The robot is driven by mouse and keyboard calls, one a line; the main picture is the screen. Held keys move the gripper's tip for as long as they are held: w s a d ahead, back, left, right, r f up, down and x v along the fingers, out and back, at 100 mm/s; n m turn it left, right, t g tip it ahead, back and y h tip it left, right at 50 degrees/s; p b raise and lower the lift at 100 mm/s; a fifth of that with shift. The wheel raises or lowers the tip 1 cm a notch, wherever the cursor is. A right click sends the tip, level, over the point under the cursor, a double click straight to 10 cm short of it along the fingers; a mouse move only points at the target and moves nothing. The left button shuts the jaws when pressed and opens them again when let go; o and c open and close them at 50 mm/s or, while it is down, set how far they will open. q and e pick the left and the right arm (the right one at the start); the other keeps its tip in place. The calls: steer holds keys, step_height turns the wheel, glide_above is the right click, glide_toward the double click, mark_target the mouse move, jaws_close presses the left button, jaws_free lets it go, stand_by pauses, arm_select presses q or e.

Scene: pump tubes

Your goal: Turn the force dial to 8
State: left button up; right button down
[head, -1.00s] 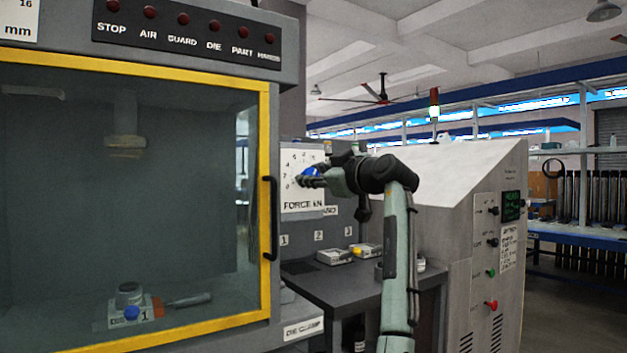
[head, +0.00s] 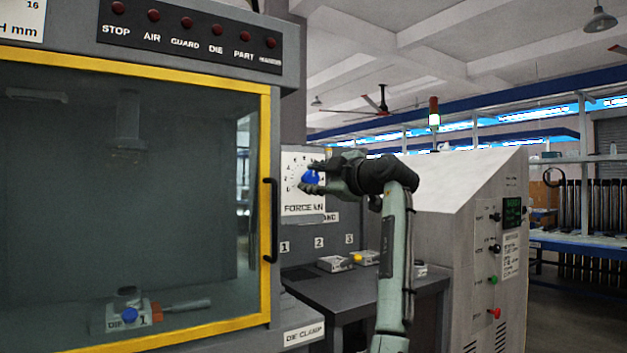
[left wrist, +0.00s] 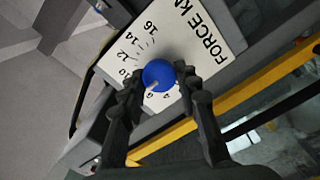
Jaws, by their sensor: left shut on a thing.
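The blue force dial (head: 311,177) sits on a white scale plate (head: 291,207) marked FORCE kN, right of the yellow-framed door. My left gripper (head: 309,178) is shut on the dial, one finger above it and one below. In the left wrist view, the dial (left wrist: 159,74) shows between the two fingertips of my left gripper (left wrist: 161,78). Its white pointer line slants down-left in that view, towards a small figure that looks like 6 but is hard to read. The figures 10 to 16 show clearly; the left finger hides part of the scale near 8. My right gripper is out of view.
The yellow-framed door (head: 265,215) with its black handle (head: 270,220) is close left of the dial. A dark shelf (head: 345,288) with small numbered blocks lies below. A grey control cabinet (head: 460,230) stands to the right.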

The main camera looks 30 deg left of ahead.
arm_select(q)
steer(key=o, duration=1.1)
steer(key=shift+o, duration=0.2)
steer(key=v, duration=1.2)
